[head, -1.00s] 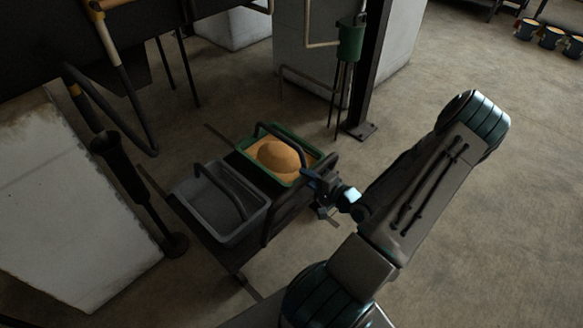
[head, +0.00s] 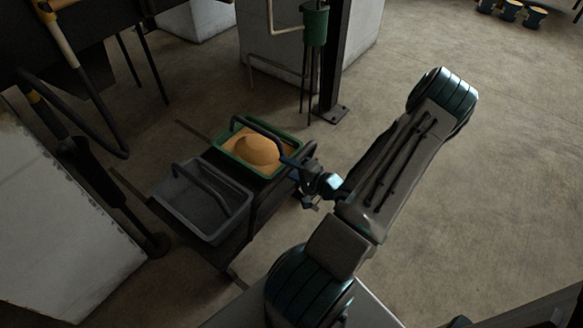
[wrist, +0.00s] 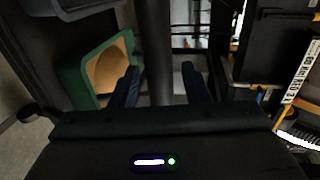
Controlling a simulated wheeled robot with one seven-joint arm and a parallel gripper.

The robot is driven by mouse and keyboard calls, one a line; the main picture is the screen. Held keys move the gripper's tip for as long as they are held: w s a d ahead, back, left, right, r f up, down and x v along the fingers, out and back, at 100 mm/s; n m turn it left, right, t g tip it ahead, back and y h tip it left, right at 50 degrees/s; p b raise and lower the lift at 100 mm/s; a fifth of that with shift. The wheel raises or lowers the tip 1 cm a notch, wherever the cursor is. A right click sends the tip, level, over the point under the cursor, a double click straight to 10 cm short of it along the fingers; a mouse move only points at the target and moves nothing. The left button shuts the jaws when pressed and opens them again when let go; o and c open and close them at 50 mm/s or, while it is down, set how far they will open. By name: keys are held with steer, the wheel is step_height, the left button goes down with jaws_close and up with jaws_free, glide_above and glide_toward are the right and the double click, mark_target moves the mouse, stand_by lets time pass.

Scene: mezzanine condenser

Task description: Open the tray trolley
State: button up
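The tray trolley (head: 243,240) is a low dark frame in the middle of the head view, carrying a grey tub and a green tub. My gripper (head: 303,178) is at the trolley's right side, beside the green tub. In the wrist view my two fingers (wrist: 160,80) stand apart with a dark bar (wrist: 154,40) passing between or just beyond them. There is a gap at the right finger; contact at the left finger cannot be told. The trolley's lower part is hidden by its load and in shadow.
The grey tub (head: 183,209) is empty; the green tub (head: 222,147) holds a tan heap (head: 255,150). A dark post (head: 333,60) stands behind the trolley, and a pale slanted panel (head: 50,230) lies to its left. Floor (head: 500,190) at the right is clear.

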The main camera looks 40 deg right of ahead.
steer(key=p+v, duration=0.1)
steer(key=v, duration=1.3)
steer(key=shift+w+p, duration=0.15)
steer(key=shift+p, duration=0.15)
steer(key=w+d+r+n+g+h+p, duration=0.4)
steer(key=w+r+n+g, duration=0.25)
steer(key=w, duration=0.25)
steer(key=w+a+r+n+g+h+p, duration=0.1)
steer(key=w+a+r+h+p, duration=0.1)
steer(key=r, duration=0.5)
steer(key=w+a+r+n+g+h+p, duration=0.1)
steer(key=w+a+r+n+g, duration=0.15)
steer(key=r, duration=0.55)
steer(key=s+a+r+n+g+y+p, duration=0.1)
steer(key=s+a+r, duration=0.2)
steer(key=a+r, duration=0.2)
steer(key=s+a+r+n+y+p, duration=0.1)
steer(key=s+a+r, duration=0.3)
steer(key=a, duration=0.8)
steer(key=s+a+r+n+g+y+p, duration=0.1)
steer(key=s+a+r+n+p, duration=0.1)
steer(key=a+r, duration=0.4)
steer(key=s+a+n, duration=0.1)
steer(key=s+a, duration=0.1)
steer(key=a, duration=0.1)
steer(key=shift+a+r+g+p, duration=0.15)
steer(key=shift+r+g+p, duration=0.15)
steer(key=shift+r+p, duration=0.1)
